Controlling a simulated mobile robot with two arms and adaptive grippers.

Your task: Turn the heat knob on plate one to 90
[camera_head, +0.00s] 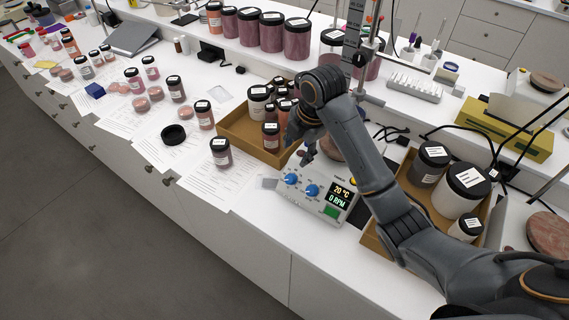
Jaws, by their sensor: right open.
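A hot plate with a pale control panel (333,217) stands near the front edge of the bench. Its panel has two blue knobs, a left one (290,179) and a right one (312,190). The display (340,194) reads 20 °C and 0 RPM. I cannot read the knob labels or a plate number. My right gripper (305,155) points down just behind and above the panel, open and apart from both knobs. My right forearm hides much of the plate's top. My left gripper is not in view.
A cardboard tray (238,135) of jars stands left of the plate, and another box (376,243) with large jars stands right. A single jar (221,152) and papers (208,182) lie to the left. A stand rod (351,40) rises behind.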

